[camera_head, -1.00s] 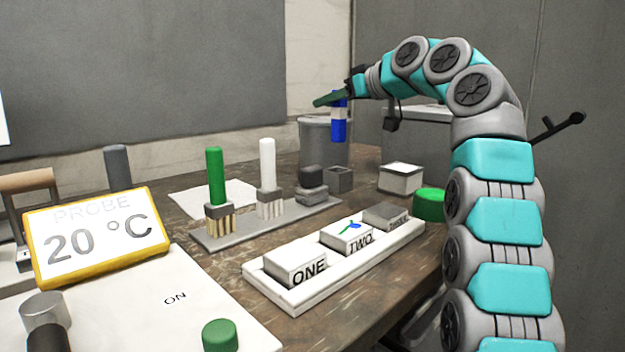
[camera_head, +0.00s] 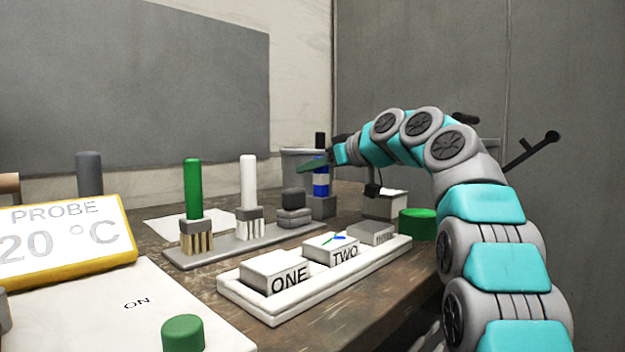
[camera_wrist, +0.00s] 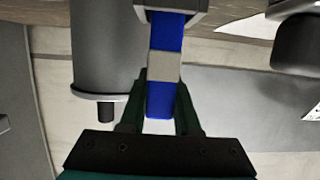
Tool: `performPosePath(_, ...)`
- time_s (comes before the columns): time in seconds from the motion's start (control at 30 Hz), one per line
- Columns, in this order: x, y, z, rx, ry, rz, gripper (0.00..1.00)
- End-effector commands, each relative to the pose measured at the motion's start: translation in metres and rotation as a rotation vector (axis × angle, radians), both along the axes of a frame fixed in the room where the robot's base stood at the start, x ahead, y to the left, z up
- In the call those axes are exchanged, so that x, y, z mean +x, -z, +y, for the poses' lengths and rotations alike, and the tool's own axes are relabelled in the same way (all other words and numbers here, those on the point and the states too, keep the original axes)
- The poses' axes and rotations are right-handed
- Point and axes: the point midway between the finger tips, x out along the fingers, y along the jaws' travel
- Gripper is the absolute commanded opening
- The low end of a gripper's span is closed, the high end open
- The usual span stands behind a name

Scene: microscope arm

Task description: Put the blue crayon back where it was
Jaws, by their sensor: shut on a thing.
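The blue crayon (camera_head: 321,190) is upright, with a pale band around its middle; it also shows in the wrist view (camera_wrist: 163,100). My gripper (camera_head: 316,164) has its dark green fingers shut on the crayon's upper part, and they flank it in the wrist view (camera_wrist: 162,90). The small grey square holder (camera_head: 322,208) is directly under the crayon. In the wrist view, the crayon's far end meets the holder's opening (camera_wrist: 198,7) and seems to go into it. How deep it sits is hidden.
A pale box (camera_head: 384,207) and green cylinder (camera_head: 417,224) are right. The ONE-TWO block tray (camera_head: 240,296) lies in front.

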Motion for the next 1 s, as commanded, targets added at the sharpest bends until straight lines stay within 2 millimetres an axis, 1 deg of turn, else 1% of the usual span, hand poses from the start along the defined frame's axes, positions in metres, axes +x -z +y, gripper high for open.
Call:
performPosePath(0.03, -0.001, 0.006, 0.0, 0.0, 0.001, 0.002, 0.0)
performPosePath(0.1, -0.001, 0.008, 0.0, 0.0, 0.002, -0.001, 0.0)
performPosePath(0.5, 0.0, 0.011, -0.001, 0.0, 0.003, -0.003, 0.0)
performPosePath(0.67, 0.0, 0.016, -0.001, 0.0, 0.003, -0.003, 0.0)
performPosePath(0.7, 0.0, 0.015, -0.001, 0.0, 0.003, -0.003, 0.34)
performPosePath(0.93, 0.0, 0.015, -0.001, 0.0, 0.003, -0.002, 0.6)
performPosePath(1.0, 0.0, 0.015, -0.001, 0.0, 0.003, -0.002, 0.61)
